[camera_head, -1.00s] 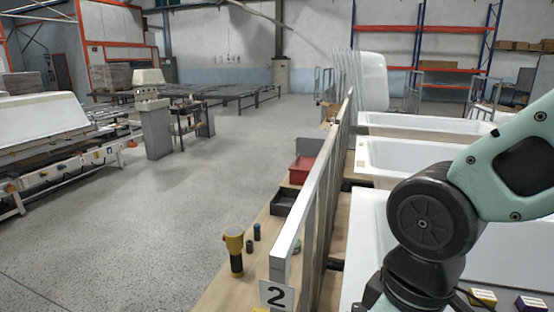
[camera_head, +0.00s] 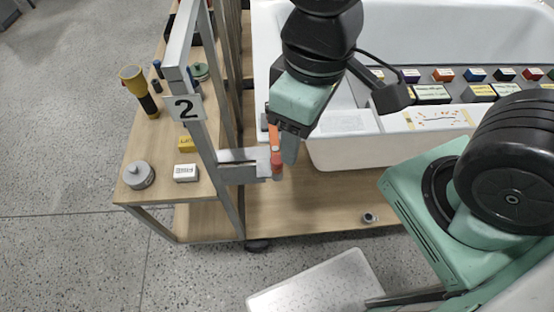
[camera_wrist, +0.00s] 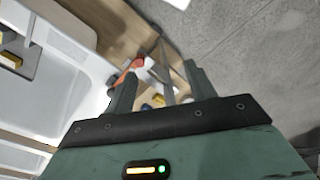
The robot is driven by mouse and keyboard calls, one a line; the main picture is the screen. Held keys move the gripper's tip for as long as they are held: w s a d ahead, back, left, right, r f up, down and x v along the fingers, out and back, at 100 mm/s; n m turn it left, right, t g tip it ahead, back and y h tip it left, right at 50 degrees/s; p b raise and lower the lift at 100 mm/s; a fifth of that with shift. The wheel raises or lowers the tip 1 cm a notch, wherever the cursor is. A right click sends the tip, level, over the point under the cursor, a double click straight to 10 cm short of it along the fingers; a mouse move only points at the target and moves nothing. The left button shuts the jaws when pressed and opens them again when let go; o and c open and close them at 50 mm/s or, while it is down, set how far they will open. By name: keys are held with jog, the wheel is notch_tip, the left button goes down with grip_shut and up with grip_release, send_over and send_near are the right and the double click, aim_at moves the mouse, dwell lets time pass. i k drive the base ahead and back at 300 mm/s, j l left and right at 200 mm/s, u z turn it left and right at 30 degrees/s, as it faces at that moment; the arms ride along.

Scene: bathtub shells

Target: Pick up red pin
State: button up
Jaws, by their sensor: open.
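A red-orange pin (camera_head: 277,166) stands at the end of a flat metal bracket (camera_head: 238,158) on the post marked 2. My gripper (camera_head: 282,150) points down right at the pin, with one finger on the pin's right side; the other is hard to make out. In the wrist view, the two fingers of my gripper (camera_wrist: 160,75) are spread apart. The red-orange pin (camera_wrist: 128,72) shows near the left fingertip there. I cannot tell whether a finger touches it.
A white bathtub shell (camera_head: 350,150) is close on the right of my gripper. The metal post frame (camera_head: 190,90) stands on the left. A wooden bench (camera_head: 150,165) holds a yellow-black flashlight (camera_head: 140,92), a grey round weight (camera_head: 138,175) and small boxes. A white step (camera_head: 315,285) lies below.

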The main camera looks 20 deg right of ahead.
aim_at(276, 163)
jog(key=l+u, duration=0.1)
jog(key=u, duration=1.35)
jog(key=k+l+u, duration=0.15)
jog(key=k+l, duration=0.25)
jog(key=k, duration=0.15)
jog(key=k+l+u, duration=0.15)
jog(key=k+l, duration=0.25)
jog(key=k, duration=0.15)
